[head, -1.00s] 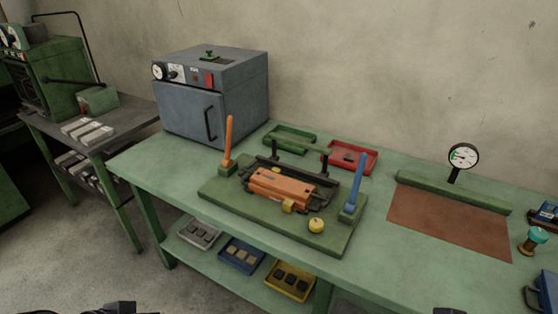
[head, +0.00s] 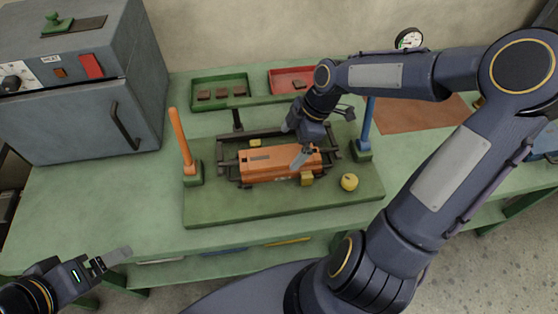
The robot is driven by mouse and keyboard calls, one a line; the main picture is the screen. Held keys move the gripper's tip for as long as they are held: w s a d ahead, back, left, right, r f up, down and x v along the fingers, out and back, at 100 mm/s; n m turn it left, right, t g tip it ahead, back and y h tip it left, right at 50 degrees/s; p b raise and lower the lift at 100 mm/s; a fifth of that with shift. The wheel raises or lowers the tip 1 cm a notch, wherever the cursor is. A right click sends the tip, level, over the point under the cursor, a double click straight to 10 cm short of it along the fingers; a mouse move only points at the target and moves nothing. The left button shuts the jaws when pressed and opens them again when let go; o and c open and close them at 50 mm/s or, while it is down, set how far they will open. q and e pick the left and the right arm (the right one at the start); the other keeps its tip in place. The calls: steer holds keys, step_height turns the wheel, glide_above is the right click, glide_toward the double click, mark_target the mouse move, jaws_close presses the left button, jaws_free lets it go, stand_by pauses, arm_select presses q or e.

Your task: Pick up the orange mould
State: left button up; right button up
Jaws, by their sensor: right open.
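The orange mould (head: 262,173) lies in a dark frame (head: 229,166) on the green base board (head: 225,210), in the middle of the head view. A small yellow block (head: 307,178) is at its front right. My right gripper (head: 303,154) is open over the right end of the mould, pointing down; I cannot tell whether it touches. My wrist hides part of the frame behind it. My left gripper (head: 112,259) is at the lower left, in front of the bench and away from the mould; its jaw gap is unclear.
An orange lever (head: 182,140) and a blue lever (head: 367,125) stand upright either side of the mould. A yellow knob (head: 349,182) is at the board's front right. Green (head: 195,92) and red (head: 275,77) trays lie behind. A grey oven (head: 70,115) stands left.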

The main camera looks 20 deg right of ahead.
mark_target(283, 154)
steer(key=x, duration=0.6)
steer(key=shift+a+f, duration=0.25)
steer(key=c, duration=1.9)
steer(key=shift+w+r, duration=0.1)
steer(key=shift+r, duration=0.1)
